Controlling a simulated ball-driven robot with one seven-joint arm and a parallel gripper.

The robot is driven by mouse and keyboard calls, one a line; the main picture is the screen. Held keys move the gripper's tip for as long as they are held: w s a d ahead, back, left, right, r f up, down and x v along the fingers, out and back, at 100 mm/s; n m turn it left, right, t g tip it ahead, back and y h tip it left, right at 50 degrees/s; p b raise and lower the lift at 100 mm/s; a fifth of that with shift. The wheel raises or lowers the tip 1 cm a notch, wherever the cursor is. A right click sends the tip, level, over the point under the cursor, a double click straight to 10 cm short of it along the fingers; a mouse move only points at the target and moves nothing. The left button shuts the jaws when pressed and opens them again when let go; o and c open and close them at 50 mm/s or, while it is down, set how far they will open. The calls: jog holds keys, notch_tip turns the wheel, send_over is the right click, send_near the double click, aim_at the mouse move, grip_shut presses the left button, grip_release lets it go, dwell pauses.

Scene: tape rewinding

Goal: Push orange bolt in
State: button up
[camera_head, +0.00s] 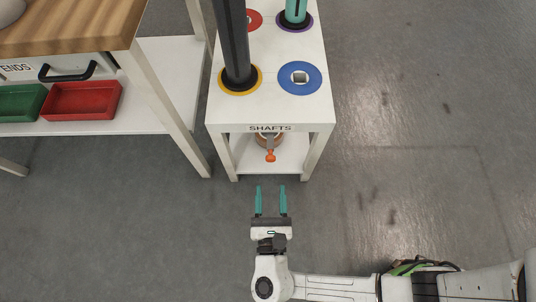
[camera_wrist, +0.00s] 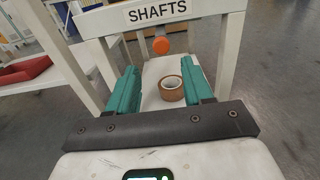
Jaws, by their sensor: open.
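The orange bolt (camera_head: 270,156) shows as a small round orange head at the front of the white SHAFTS stand (camera_head: 221,116), below its label. In the wrist view the bolt head (camera_wrist: 161,45) appears just under the label, between my fingers and beyond their tips. Its shank is mostly hidden. My gripper (camera_head: 271,187) is open and empty, with two teal fingers pointing at the stand. It is in front of the bolt and apart from it. In the wrist view my gripper (camera_wrist: 159,68) frames the bolt near its middle.
A brown tape roll (camera_wrist: 171,89) sits on the stand's lower shelf. A dark shaft (camera_head: 235,45) stands in a yellow ring on top, beside a blue ring (camera_head: 301,89). A bench with green (camera_head: 20,101) and red (camera_head: 82,100) trays is left. Floor right is clear.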

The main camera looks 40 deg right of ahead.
aim_at(271, 160)
jog(key=b+x, duration=0.2)
jog(key=x, duration=0.8)
jog(key=shift+w+d, duration=0.1)
jog(key=shift+d, duration=0.05)
jog(key=shift+c, duration=0.5)
grip_shut()
